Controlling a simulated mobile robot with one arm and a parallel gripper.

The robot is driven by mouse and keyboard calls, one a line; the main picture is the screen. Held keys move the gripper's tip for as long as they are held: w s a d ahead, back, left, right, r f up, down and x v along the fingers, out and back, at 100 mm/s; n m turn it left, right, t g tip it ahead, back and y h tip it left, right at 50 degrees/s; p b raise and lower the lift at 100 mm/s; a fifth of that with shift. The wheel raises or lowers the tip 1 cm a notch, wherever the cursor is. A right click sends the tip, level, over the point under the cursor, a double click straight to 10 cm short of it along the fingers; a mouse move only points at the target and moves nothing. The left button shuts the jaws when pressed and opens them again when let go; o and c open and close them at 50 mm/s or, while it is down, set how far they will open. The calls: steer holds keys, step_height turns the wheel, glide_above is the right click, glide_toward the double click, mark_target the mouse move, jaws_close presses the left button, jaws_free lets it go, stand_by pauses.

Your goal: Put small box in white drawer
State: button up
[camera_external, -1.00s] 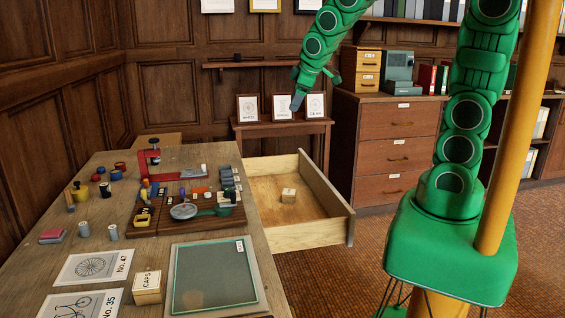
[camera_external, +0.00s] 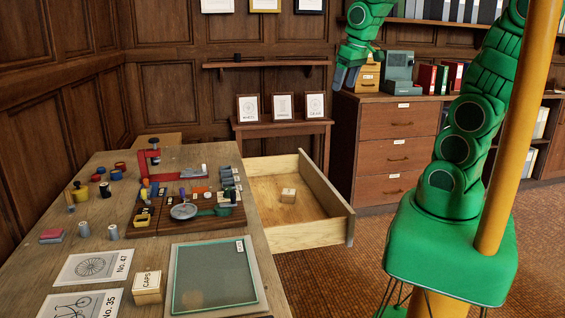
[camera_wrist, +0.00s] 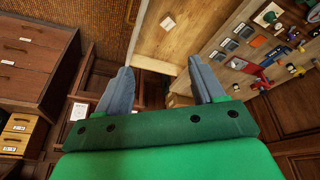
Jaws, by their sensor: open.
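A small pale box (camera_external: 288,195) lies on the floor of the pulled-out, light wooden drawer (camera_external: 322,233), apart from its walls. In the wrist view the small box (camera_wrist: 168,23) sits near the top, inside the drawer (camera_wrist: 150,45). My gripper (camera_external: 345,78) is in the air beyond the drawer, high and away from the box. Its two grey fingers are spread with nothing between them, as the wrist view shows of my gripper (camera_wrist: 161,75). Another box, labelled CAPS (camera_external: 147,287), stands on the desk's near part.
The desk (camera_external: 205,155) holds a red tool, a magnifier, spools and a framed green board (camera_external: 214,277). A brown cabinet (camera_external: 397,150) stands right of the drawer. A small table with framed cards (camera_external: 283,130) is behind.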

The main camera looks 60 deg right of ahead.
steer(key=s+a+f+n+g+y, duration=0.1)
steer(key=s+a+f+g, duration=0.2)
steer(key=s+a, duration=0.45)
steer(key=s+a+f+n+g, duration=0.2)
steer(key=s+a, duration=0.2)
steer(key=s, duration=0.6)
steer(key=w+a+n, duration=0.4)
steer(key=w, duration=0.5)
steer(key=w+a+n, duration=0.3)
steer(key=w+a, duration=0.1)
steer(key=w, duration=0.6)
steer(key=w+a+f+n+t, duration=0.1)
steer(key=w+a+f+n, duration=0.2)
steer(key=w+a+n, duration=0.6)
steer(key=n, duration=1)
glide_above(146, 283)
steer(key=f, duration=1.4)
steer(key=shift+s+d+f, duration=0.2)
steer(key=shift+d+f, duration=0.05)
steer(key=shift+f, duration=0.05)
steer(key=shift+s+a+f, duration=0.2)
steer(key=shift+a+f, duration=0.2)
steer(key=shift+w+d+f, duration=0.1)
steer(key=shift+w+f, duration=0.1)
steer(key=shift+f, duration=1.65)
steer(key=shift+w+d+f, duration=0.1)
steer(key=shift+w+f, duration=0.1)
steer(key=shift+f, duration=1.65)
steer(key=c, duration=0.8)
steer(key=shift+c, duration=0.2)
